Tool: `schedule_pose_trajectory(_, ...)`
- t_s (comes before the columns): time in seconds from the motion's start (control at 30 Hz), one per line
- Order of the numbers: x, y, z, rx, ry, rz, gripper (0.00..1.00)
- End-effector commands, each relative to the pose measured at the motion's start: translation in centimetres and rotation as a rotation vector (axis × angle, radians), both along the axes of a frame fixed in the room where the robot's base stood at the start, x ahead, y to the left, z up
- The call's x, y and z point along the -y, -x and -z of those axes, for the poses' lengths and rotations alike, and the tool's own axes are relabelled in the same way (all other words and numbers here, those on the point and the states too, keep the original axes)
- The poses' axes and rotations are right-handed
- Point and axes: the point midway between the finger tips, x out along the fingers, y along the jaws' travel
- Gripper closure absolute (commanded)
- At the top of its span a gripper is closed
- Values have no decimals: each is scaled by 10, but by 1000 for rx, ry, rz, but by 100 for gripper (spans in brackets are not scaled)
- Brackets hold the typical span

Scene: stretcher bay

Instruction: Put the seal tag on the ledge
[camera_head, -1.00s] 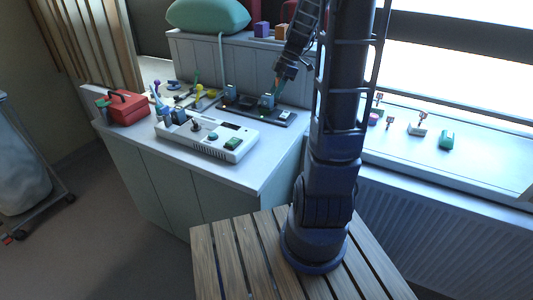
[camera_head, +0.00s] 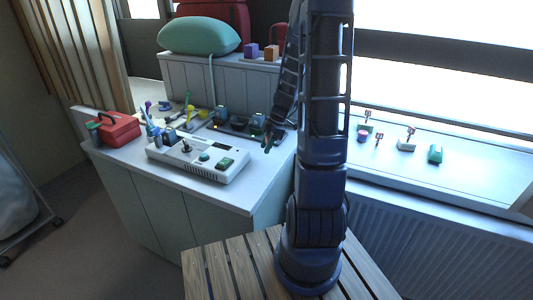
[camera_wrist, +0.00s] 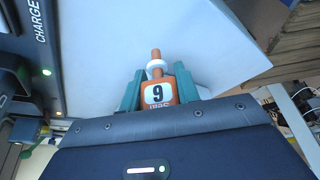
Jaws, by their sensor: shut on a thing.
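The seal tag (camera_wrist: 158,94) is orange with a white panel marked 9, a white collar and a thin orange stem. In the wrist view it sits between the two green fingers of my gripper (camera_wrist: 158,86), which is shut on it. In the head view my gripper (camera_head: 268,145) is small and dark, at the right side of the counter near the dark charger base; the tag cannot be made out there. The pale window ledge (camera_head: 470,165) runs along the right, beyond my arm, apart from the gripper.
On the window ledge stand a green block (camera_head: 435,154), a tag on a pale base (camera_head: 407,143) and several small items. The ledge's front right is clear. A white console (camera_head: 198,160) and red toolbox (camera_head: 117,129) occupy the counter. A raised shelf (camera_head: 190,76) holds a green cushion.

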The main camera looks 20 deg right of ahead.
Motion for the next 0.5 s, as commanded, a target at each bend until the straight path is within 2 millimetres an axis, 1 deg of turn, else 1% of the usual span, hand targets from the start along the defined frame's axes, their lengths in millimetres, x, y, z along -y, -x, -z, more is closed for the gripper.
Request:
schedule_pose_trajectory(0.13, 0, 1, 9, -2, -1, 0, 89)
schedule_pose_trajectory(0.33, 0, 0, 33, -2, -1, 0, 89)
schedule_pose_trajectory(0.4, 0, 0, 37, -1, -1, 1, 89)
schedule_pose_trajectory(0.5, 0, 0, 38, 0, 0, 0, 89)
